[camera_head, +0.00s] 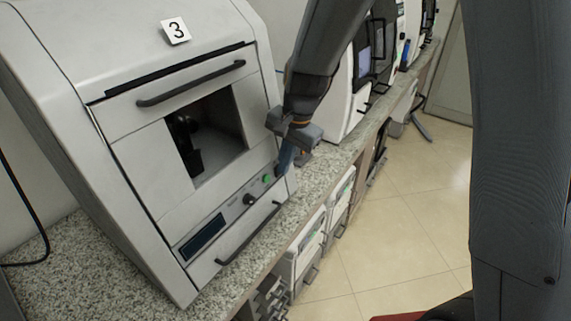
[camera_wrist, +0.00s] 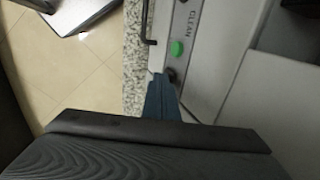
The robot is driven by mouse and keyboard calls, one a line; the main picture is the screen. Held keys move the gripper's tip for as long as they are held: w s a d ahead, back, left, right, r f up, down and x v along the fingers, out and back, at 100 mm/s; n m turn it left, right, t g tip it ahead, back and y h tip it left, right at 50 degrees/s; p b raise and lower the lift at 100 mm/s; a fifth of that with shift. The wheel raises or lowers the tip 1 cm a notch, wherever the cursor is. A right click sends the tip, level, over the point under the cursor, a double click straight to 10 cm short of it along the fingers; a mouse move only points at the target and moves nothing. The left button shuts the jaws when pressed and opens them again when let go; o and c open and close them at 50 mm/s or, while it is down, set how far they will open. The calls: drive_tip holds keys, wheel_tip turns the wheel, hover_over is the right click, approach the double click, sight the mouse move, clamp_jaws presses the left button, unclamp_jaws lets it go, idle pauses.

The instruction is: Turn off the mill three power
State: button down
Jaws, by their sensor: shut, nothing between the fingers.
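The mill (camera_head: 75,50) with a label "3" (camera_head: 176,30) stands on the counter at the left of the head view. Its lower front panel has a dark display (camera_head: 202,237), a black knob (camera_head: 249,200) and a green button (camera_head: 266,179). In the wrist view the green button (camera_wrist: 176,48) shows beside the word "CLEAN", with a dark round control (camera_wrist: 171,74) just below it. My gripper (camera_head: 285,164) is shut and empty at the right end of this panel. In the wrist view its blue fingertips (camera_wrist: 160,86) are right at the dark control, partly covering it; I cannot tell whether they touch.
A black handle bar (camera_head: 248,233) runs below the panel, and another (camera_head: 190,84) crosses above the mill's window. More white machines (camera_head: 345,95) stand further along the granite counter (camera_head: 75,265). The tiled floor (camera_head: 400,225) to the right is mostly clear.

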drive_tip(key=shift+r+p, duration=0.3)
drive_tip(key=shift+r, duration=0.15)
drive_tip(key=s+d+r+b, duration=0.1)
drive_tip(key=s+d+r, duration=0.5)
drive_tip(key=d+r, duration=0.1)
drive_tip(key=shift+d+r, duration=0.3)
drive_tip(key=shift+r, duration=0.4)
drive_tip(key=s+d+f+n+h, duration=0.1)
drive_tip(key=s+d+f+n, duration=0.5)
drive_tip(key=s, duration=0.4)
drive_tip(key=d+n, duration=0.1)
drive_tip(key=d, duration=0.1)
drive_tip(key=shift+s+d+f+h, duration=0.15)
drive_tip(key=shift+d+f+h, duration=0.15)
drive_tip(key=shift+f+h, duration=0.1)
